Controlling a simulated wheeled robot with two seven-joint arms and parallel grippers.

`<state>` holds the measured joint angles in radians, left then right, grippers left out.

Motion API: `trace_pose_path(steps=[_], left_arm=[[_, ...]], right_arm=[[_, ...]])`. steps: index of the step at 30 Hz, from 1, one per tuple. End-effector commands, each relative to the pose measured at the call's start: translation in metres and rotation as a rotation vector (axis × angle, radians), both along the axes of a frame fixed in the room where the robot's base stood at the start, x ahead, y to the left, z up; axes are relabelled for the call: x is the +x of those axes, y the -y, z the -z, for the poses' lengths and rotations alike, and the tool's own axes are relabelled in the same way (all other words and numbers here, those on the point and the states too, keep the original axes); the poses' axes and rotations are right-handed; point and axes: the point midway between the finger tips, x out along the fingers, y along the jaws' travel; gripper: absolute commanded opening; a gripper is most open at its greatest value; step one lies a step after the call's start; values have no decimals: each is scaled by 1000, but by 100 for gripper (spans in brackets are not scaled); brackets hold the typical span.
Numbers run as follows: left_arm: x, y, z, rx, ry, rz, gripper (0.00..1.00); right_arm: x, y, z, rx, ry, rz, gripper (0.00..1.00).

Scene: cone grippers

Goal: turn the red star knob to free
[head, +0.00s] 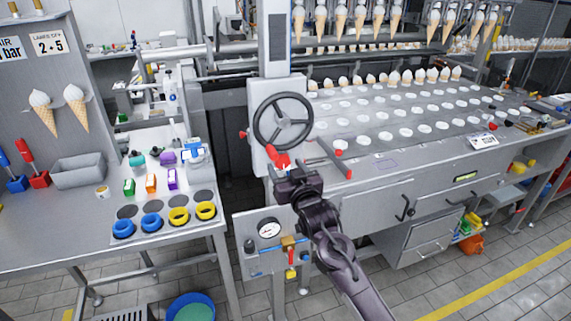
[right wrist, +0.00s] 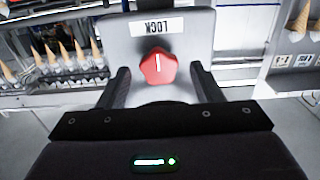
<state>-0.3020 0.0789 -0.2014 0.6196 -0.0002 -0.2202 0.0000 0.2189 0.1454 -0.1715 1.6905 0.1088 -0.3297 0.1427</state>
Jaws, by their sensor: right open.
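The red star knob (head: 278,156) sits on the pale grey housing below the black handwheel. In the right wrist view the star knob (right wrist: 158,67) carries a white line that points at the LOCK label (right wrist: 157,27), which reads upside down there. I see no FREE label. My right gripper (head: 292,176) is just below and in front of the knob in the head view. In the right wrist view its two open fingers (right wrist: 160,78) are spread on either side of the knob, with a clear gap to each side. My left gripper is not in view.
The handwheel (head: 283,121) is directly above the knob. A gauge panel (head: 269,230) with a small valve is below. A bench (head: 110,222) with coloured rings and blocks stands at the left.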

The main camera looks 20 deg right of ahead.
Motion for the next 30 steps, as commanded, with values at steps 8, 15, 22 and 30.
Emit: trace_pose_path(steps=[8, 15, 22, 30], left_arm=[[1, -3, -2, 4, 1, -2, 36], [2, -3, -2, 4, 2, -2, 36], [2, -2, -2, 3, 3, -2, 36], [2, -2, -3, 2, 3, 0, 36]], right_arm=[[10, -1, 0, 0, -1, -1, 59], [9, -1, 1, 0, -1, -1, 46], [9, 0, 1, 0, -1, -1, 16], [9, 0, 0, -24, 0, 0, 15]])
